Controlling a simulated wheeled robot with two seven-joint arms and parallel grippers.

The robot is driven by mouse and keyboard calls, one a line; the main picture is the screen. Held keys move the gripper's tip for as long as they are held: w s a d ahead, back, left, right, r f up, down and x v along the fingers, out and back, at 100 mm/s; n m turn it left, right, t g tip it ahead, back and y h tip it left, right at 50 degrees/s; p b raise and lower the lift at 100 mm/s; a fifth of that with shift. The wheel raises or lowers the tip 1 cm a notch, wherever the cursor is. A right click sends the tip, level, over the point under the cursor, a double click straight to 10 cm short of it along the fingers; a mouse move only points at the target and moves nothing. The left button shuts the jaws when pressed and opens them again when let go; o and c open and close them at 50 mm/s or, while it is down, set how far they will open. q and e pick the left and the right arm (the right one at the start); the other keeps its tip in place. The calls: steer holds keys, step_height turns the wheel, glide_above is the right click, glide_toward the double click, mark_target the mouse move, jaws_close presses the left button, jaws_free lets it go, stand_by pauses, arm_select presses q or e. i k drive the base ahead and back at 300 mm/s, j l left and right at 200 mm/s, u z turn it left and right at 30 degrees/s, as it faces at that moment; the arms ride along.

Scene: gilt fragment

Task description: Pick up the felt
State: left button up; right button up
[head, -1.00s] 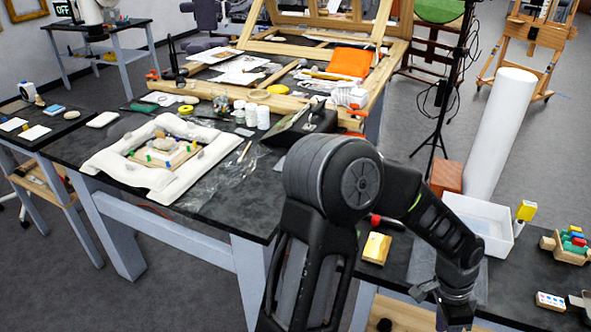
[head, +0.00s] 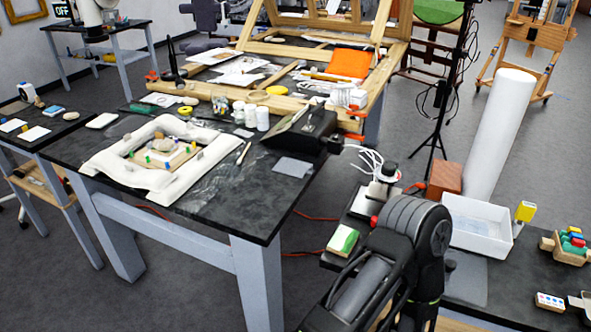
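I cannot tell for sure which piece is the felt. A flat grey square (head: 293,167) lies on the dark table near its right front edge, in front of a black box-like device. A folded orange cloth-like sheet (head: 348,63) lies further back on the wooden frame. Both lie clear of my arm. My other gripper is out of view too.
A padded white frame (head: 112,160) with a gilt fragment piece lies on the dark table (head: 262,205). White jars (head: 262,118) stand behind it. A white tray (head: 477,222) and a white cylinder (head: 500,130) are at right. Red cables run under the table's right side.

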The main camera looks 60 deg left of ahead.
mark_target(293, 167)
steer(key=i, duration=0.5)
steer(key=u, duration=2.4)
